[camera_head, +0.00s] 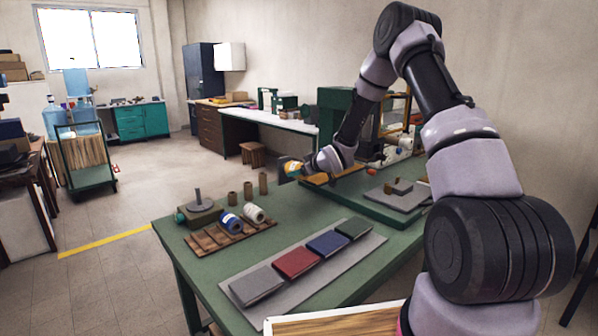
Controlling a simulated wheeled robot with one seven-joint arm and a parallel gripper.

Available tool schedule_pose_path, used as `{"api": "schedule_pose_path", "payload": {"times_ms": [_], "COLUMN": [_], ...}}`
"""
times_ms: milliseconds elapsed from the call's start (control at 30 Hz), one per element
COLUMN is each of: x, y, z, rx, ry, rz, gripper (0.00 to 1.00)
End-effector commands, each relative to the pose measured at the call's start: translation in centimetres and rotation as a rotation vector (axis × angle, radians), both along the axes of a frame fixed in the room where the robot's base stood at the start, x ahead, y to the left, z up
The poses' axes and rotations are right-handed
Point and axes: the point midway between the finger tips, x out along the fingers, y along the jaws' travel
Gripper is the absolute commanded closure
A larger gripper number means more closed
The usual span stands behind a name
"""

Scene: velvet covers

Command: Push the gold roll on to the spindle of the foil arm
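My gripper (300,167) is at the far side of the green table, above its surface. A small gold-orange thing, by its colour the gold roll (292,168), sits at the fingertips and appears held; the fingers themselves are too small to make out well. An upright grey spindle (197,196) stands on a green block with a round knob at the table's left end, apart from the gripper and nearer the camera. It looks like the spindle of the foil arm. A blue roll (231,222) and a silver-white roll (254,214) lie on a slatted wooden rack (205,241).
Several brown cores (248,190) stand behind the rack. A grey mat (365,252) carries grey, red, blue and dark green covers along the front. The table between cores and mat is clear.

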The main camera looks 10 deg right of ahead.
Motion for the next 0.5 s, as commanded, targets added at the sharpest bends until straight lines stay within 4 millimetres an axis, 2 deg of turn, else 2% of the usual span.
{"api": "schedule_pose_path", "payload": {"times_ms": [33, 67, 367, 500], "x": [0.0, 0.0, -0.2, -1.6], "y": [0.0, 0.0, -0.2, -0.9], "z": [0.0, 0.0, 0.2, 1.0], "rx": [0.001, 0.001, 0.000, -0.001], "ry": [-0.001, -0.001, 0.000, 0.000], "rz": [0.000, 0.000, 0.000, -0.001], "gripper": [0.07, 0.00, 0.00, 0.00]}}
